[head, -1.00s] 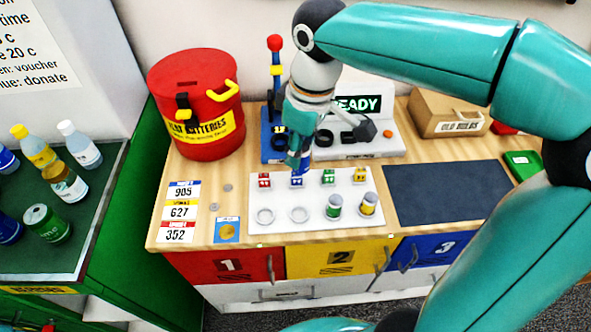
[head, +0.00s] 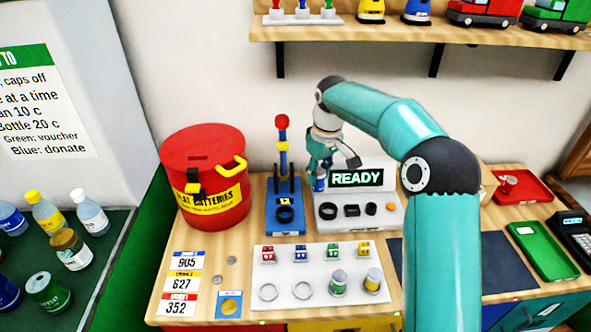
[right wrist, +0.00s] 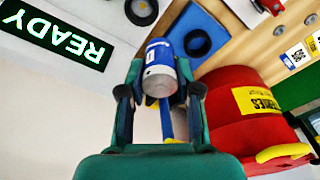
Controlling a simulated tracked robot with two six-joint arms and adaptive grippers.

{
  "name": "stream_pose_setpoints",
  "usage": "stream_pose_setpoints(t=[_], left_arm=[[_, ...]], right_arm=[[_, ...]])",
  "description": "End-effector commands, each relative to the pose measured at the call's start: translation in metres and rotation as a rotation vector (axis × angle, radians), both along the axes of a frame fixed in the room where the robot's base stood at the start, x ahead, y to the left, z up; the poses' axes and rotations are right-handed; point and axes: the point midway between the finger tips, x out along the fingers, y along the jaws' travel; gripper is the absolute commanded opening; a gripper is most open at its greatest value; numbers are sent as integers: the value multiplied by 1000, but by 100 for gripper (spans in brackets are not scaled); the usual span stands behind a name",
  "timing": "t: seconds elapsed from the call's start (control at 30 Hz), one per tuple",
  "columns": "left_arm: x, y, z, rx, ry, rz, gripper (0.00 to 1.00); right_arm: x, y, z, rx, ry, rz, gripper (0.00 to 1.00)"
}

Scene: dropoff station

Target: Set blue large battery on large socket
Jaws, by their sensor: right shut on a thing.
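My right gripper (head: 320,171) is shut on the blue large battery (head: 320,185), which hangs in front of the left end of the READY screen. In the right wrist view the battery (right wrist: 160,68) is blue with a white band and a grey end, between the two fingers of the gripper (right wrist: 160,95). A black round ring (head: 328,211) on the white tester (head: 367,221) looks like the large socket. It also shows in the right wrist view (right wrist: 141,12). The battery is above and apart from it. My left gripper is out of view.
A blue stand (head: 284,226) with a black ring and a red-topped lever stands left of the tester. A red battery bin (head: 205,160) is farther left. The white tray (head: 319,277) in front holds small coloured blocks, two upright cells and two empty rings.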

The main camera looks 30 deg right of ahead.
Motion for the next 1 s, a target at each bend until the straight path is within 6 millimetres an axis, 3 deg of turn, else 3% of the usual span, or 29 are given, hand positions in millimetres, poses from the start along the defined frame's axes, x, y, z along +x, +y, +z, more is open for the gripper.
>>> stream_pose_setpoints(t=[0.1,0.3,1.0], left_arm=[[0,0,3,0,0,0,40],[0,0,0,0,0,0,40],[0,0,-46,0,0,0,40]], right_arm=[[-8,-17,-21,0,2,-36,0],[-13,-29,-34,-1,-2,-61,0],[-14,-29,-89,-1,-2,-60,0]])
